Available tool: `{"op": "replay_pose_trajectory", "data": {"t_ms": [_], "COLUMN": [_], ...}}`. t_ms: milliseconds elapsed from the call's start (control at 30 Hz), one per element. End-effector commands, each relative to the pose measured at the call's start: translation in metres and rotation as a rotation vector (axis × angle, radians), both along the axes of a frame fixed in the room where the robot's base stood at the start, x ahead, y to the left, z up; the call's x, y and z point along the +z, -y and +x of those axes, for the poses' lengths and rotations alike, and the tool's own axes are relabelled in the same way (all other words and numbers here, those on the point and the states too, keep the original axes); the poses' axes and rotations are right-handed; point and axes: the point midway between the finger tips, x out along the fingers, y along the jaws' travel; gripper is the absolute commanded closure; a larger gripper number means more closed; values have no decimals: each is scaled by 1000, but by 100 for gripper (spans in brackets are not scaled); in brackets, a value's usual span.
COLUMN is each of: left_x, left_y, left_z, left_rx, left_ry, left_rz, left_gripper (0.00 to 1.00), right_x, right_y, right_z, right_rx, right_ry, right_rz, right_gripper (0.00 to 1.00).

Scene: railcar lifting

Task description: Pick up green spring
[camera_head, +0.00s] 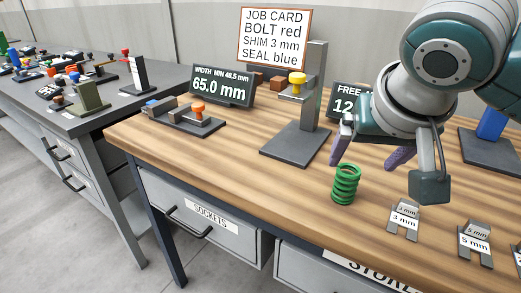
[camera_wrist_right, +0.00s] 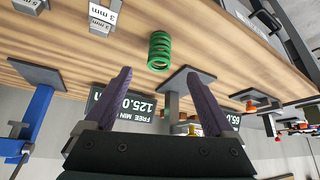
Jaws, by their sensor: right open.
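The green spring (camera_head: 345,184) stands upright on the wooden bench top, near its front edge, in the head view. It also shows in the right wrist view (camera_wrist_right: 159,50), beyond the fingertips and roughly midway between them. My right gripper (camera_head: 370,160) is open and empty, above and behind the spring, its purple fingers apart and not touching it. Its two fingers also show in the right wrist view (camera_wrist_right: 160,78). My left gripper is not in view.
Shims marked 3 mm (camera_head: 404,219) and 5 mm (camera_head: 474,243) lie right of the spring. A grey stand (camera_head: 297,143) with a yellow knob is behind left. A width display (camera_head: 222,86) and job card (camera_head: 274,38) stand farther back.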

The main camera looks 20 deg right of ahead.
Motion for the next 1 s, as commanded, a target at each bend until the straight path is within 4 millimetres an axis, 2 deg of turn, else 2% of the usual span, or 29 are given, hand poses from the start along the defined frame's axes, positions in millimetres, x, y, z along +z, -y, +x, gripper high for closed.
{"op": "replay_pose_trajectory", "data": {"t_ms": [33, 300, 533, 800, 1000], "left_x": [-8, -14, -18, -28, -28], "left_y": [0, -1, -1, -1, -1], "left_z": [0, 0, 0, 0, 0], "left_rx": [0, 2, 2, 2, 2], "left_ry": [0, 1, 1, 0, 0], "left_rz": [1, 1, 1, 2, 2], "left_gripper": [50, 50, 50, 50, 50], "right_x": [-7, -35, -51, -83, -87], "right_y": [3, 13, 18, 29, 31], "right_z": [2, 20, 30, 47, 50], "right_rx": [-10, -21, -18, -17, -16], "right_ry": [5, 6, 6, 6, 7], "right_rz": [-2, -2, -2, -2, -2], "right_gripper": [12, 12, 12, 12, 12]}}
